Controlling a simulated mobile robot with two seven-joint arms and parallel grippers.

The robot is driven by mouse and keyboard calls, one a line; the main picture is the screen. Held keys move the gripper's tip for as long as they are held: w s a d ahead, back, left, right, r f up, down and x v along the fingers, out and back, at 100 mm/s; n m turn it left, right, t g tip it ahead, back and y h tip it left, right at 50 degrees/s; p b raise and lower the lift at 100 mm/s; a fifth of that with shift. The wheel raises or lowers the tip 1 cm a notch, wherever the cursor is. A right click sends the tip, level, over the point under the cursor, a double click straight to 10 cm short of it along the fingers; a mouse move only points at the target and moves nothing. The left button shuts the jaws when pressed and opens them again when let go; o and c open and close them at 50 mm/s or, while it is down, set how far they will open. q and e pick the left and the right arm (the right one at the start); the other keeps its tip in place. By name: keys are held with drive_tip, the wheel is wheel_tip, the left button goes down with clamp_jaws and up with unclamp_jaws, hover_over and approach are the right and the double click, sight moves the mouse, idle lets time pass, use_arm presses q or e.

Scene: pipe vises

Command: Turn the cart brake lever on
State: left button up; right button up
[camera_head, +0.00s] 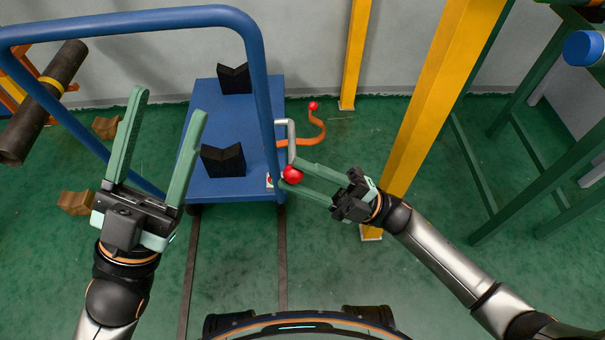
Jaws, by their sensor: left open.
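The blue cart (228,107) stands in the middle of the head view. Its brake lever (291,140) is a grey bent rod at the cart's right edge, ending in a red ball knob (292,174) at the near right corner. My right gripper (287,172) reaches in from the right, with its green fingers closed in on both sides of the red knob. My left gripper (172,103) is open and empty, over the left side of the cart and its handle.
A blue tubular handle (255,45) arches over the cart, which carries black V-blocks (223,160). An orange curved piece with a red ball (313,106) lies right of it. Yellow posts (431,100) and a green frame (500,190) stand right; a dark pipe (38,110) is left.

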drive_tip(key=o, duration=0.4)
drive_tip(key=shift+f, duration=0.1)
drive_tip(key=v, duration=1.2)
drive_tip(key=shift+d+f, duration=0.2)
